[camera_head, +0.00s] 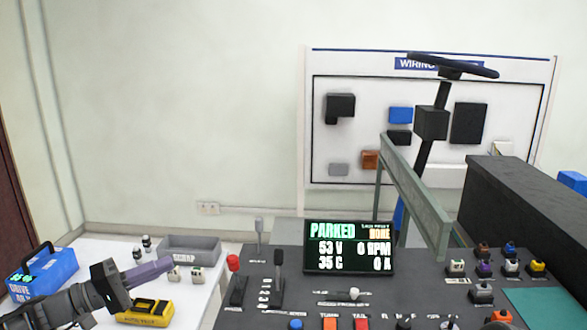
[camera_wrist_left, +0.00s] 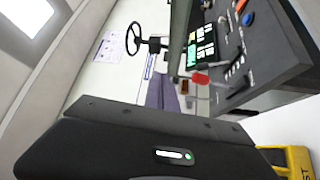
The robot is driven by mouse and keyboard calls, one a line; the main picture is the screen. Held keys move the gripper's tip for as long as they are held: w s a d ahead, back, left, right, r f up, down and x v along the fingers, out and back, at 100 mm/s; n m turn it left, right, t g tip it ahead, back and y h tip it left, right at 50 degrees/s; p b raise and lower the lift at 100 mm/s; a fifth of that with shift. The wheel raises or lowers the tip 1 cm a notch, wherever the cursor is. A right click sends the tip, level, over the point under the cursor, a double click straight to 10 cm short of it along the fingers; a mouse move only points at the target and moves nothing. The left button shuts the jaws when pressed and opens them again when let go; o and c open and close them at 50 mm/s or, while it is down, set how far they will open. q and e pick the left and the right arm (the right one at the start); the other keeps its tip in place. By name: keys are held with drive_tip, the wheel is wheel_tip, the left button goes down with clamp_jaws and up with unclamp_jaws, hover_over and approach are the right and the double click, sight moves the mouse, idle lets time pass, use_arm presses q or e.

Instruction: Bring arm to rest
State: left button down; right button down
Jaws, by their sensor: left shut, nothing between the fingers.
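My left arm comes in at the lower left of the head view. My left gripper (camera_head: 168,263) has purple fingers, shut and empty, pointing right above the white side table. In the left wrist view the purple fingers (camera_wrist_left: 160,92) show together beyond the black gripper body. The dark control console (camera_head: 290,285) is to the right of the gripper and apart from it. Its screen (camera_head: 349,247) reads PARKED, 53 V, 0 RPM, 35 C, 0 A. My right gripper is not in view.
A yellow meter (camera_head: 146,311) lies just below the gripper, a blue case (camera_head: 42,274) to its left. A grey SCRAP tray (camera_head: 190,248) and small parts stand behind. A red-knobbed lever (camera_head: 234,263) rises at the console's left edge. A steering wheel (camera_head: 452,66) stands further back.

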use_arm(q)
drive_tip(key=s+d+f+g+y, duration=0.2)
drive_tip(key=s+d+f+g, duration=0.15)
drive_tip(key=d+f, duration=0.55)
drive_tip(key=s+d+f+n+g+y, duration=0.15)
drive_tip(key=s+d+f, duration=0.25)
drive_tip(key=f, duration=0.8)
drive_tip(key=s+d+f+m+g+y, duration=0.1)
drive_tip(key=s+d+f+g+y, duration=0.2)
drive_tip(key=d+f, duration=0.6)
drive_tip(key=s+f+m+g+y, duration=0.1)
drive_tip(key=s+f+y, duration=0.1)
drive_tip(key=s+f, duration=0.6)
drive_tip(key=s+a+f+m+y, duration=0.1)
drive_tip(key=s+f+m+y, duration=0.1)
drive_tip(key=s+f, duration=0.7)
drive_tip(key=s+y, duration=0.1)
drive_tip(key=s, duration=0.5)
drive_tip(key=shift+g+p, duration=0.3)
drive_tip(key=shift+g, duration=0.1)
drive_tip(key=shift+m+y, duration=0.25)
